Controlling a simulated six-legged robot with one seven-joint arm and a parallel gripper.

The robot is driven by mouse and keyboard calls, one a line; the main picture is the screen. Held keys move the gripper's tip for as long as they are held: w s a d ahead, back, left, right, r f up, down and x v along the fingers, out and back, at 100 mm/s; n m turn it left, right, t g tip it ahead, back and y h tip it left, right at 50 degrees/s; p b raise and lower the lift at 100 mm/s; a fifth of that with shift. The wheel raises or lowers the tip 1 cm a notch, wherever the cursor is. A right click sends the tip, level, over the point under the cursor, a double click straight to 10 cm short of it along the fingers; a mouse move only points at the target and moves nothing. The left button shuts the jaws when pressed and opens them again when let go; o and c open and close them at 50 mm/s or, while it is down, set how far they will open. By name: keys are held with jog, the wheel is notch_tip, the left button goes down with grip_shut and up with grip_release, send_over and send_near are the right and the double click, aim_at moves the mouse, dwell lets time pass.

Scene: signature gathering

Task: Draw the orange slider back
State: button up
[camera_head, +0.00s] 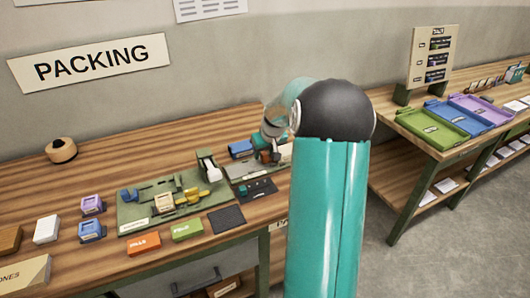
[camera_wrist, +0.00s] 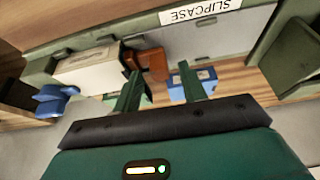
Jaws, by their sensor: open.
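The orange slider (camera_wrist: 152,64) shows in the wrist view as an orange-brown block at the edge of a grey plate, just beyond my fingertips. My gripper (camera_wrist: 161,80) is open, with two green fingers apart and nothing seen between them. The slider lies near the left finger's tip; I cannot tell whether they touch. In the head view, my gripper (camera_head: 268,152) is low over the slipcase fixture (camera_head: 240,172) at the right end of the packing bench. My arm hides part of that fixture, and I cannot make out the slider there.
In the wrist view, a blue-and-white part (camera_wrist: 192,84) lies by the right finger, and a pale block (camera_wrist: 88,70) stands left. The packing bench (camera_head: 95,176) holds a second green fixture (camera_head: 135,212) and several small blocks. Another bench (camera_head: 405,122) with trays stands right.

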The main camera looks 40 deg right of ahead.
jog(key=shift+f, duration=0.1)
grip_shut()
jog(key=w+a, duration=0.1)
jog(key=a, duration=0.3)
jog(key=w+a, duration=0.1)
jog(key=a, duration=0.2)
jog(key=w+a, duration=0.1)
jog(key=a, duration=0.3)
jog(key=shift+w+a, duration=0.3)
jog(key=shift+a, duration=0.05)
grip_release()
jog(key=shift+a, duration=0.1)
jog(key=shift+s+r, duration=0.1)
jog(key=shift+r, duration=0.25)
jog(key=v, duration=1.3)
jog(key=shift+s, duration=0.15)
